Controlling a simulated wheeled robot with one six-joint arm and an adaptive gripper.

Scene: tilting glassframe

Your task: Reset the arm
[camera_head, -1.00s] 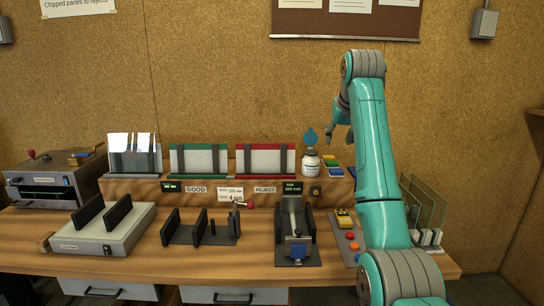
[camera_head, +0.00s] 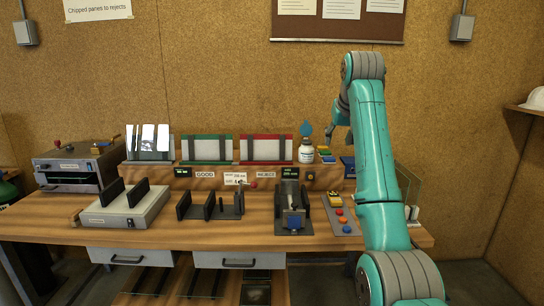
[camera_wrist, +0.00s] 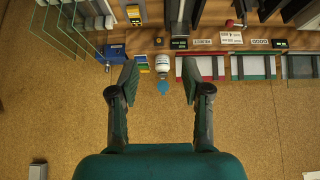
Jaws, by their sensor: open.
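My teal arm is raised at the right of the head view, bent at the elbow, partly hiding the bench's right end. My gripper (camera_wrist: 158,80) shows in the wrist view with its two fingers wide apart and nothing between them. In the head view only a small part of the gripper (camera_head: 338,136) shows, to the left of the arm and above the bench's back shelf.
The wooden bench (camera_head: 150,242) holds a grey machine (camera_head: 78,170), a slotted block (camera_head: 122,212), black stands, a clamp fixture (camera_head: 292,212) and a button panel (camera_head: 342,214). Green (camera_head: 206,137) and red (camera_head: 266,137) racks stand behind. Glass panes (camera_wrist: 70,35) stand at the right end.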

